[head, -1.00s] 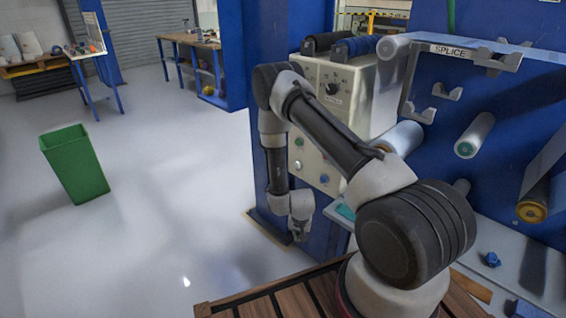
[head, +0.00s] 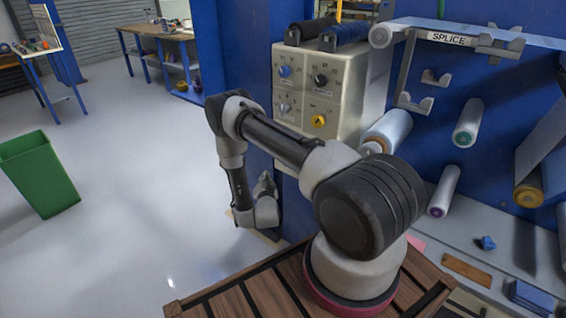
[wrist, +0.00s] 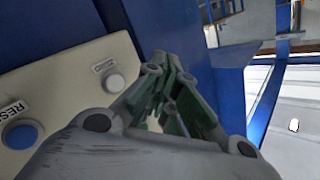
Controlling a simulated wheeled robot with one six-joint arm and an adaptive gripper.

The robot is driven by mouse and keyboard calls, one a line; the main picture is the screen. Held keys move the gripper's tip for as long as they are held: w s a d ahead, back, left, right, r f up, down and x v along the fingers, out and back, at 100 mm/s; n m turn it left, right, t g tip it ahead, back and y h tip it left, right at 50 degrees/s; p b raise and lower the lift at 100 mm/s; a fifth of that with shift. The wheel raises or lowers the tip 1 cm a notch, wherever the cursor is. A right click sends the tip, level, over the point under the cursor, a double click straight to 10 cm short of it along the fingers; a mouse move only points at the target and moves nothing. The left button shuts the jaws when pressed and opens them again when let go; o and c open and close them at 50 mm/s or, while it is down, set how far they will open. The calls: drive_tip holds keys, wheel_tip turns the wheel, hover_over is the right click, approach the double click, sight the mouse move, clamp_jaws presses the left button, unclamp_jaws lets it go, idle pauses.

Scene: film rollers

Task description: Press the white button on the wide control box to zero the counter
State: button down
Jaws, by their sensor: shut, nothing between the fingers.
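In the wrist view a cream control panel (wrist: 70,75) fills the left side. It carries a white button (wrist: 113,83) with a small unreadable label above it, and a blue button (wrist: 21,134) with a partly cut-off label starting "RES". My gripper (wrist: 167,78) is shut and empty, to the right of the white button and apart from it. In the head view my gripper (head: 265,182) points upward at the end of the bent arm, beside the blue post. The cream box with knobs (head: 345,85) stands behind my arm; its lower part is mostly hidden, and I cannot see the white button there.
A blue post (head: 240,70) stands directly left of the box. Film rolls (head: 388,130) and a splice bracket (head: 450,38) are on the blue wall at right. A green bin (head: 38,172) stands on the left floor. The floor (head: 140,150) between is clear.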

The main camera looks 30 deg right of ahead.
drive_tip(key=w+d, duration=0.3)
drive_tip(key=d, duration=0.5)
drive_tip(key=shift+d, duration=0.15)
drive_tip(key=shift+d, duration=0.15)
idle(1.6)
drive_tip(key=shift+w+d, duration=0.15)
drive_tip(key=shift+d, duration=0.15)
drive_tip(key=shift+w+d, duration=0.15)
drive_tip(key=shift+d, duration=0.25)
idle(0.7)
drive_tip(key=shift+a, duration=0.15)
drive_tip(key=shift+s+a, duration=0.3)
drive_tip(key=shift+a, duration=0.35)
drive_tip(key=shift+s+a, duration=0.3)
drive_tip(key=shift+a, duration=0.5)
drive_tip(key=shift+s+a, duration=0.3)
drive_tip(key=shift+a, duration=0.45)
drive_tip(key=shift+s+a, duration=0.3)
drive_tip(key=shift+a, duration=0.5)
